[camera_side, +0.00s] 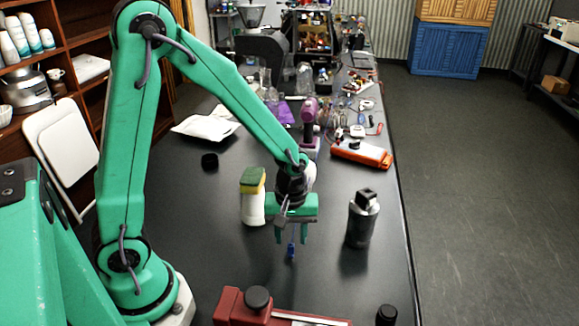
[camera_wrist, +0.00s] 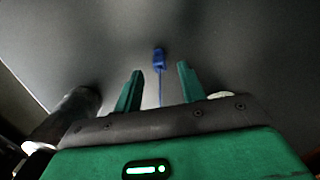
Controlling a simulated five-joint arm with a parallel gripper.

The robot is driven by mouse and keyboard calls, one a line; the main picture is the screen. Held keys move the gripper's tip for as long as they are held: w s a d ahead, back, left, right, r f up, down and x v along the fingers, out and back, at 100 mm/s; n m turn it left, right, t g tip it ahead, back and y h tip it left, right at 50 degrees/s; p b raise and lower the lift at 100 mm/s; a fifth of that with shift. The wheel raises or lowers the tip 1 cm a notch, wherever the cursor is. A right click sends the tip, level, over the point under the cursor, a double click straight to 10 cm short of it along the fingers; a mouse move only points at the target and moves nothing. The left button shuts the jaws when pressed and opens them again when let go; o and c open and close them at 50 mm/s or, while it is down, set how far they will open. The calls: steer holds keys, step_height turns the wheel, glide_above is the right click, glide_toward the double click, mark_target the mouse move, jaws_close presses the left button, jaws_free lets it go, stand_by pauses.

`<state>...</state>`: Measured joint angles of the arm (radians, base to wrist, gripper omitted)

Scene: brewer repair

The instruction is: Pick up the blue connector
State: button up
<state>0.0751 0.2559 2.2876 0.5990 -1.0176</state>
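The blue connector (camera_side: 291,250) is small, with a thin blue stem or wire running from it toward my gripper in the picture. In the wrist view the blue connector (camera_wrist: 159,58) shows past the fingertips, between their lines, with its thin blue wire running back between the fingers. My gripper (camera_side: 291,238) is green and points down above the dark table. Its two fingers are apart, and in the wrist view my gripper (camera_wrist: 158,68) is open with clear space on both sides of the wire. No finger visibly touches the connector.
A dark grey bottle (camera_side: 362,222) stands to the right. A red device (camera_side: 240,307) lies at the front. Bottles and tools crowd the table's back.

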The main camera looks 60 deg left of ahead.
mark_target(291, 250)
steer(key=shift+f, duration=1.1)
steer(key=shift+c, duration=0.2)
jaws_close()
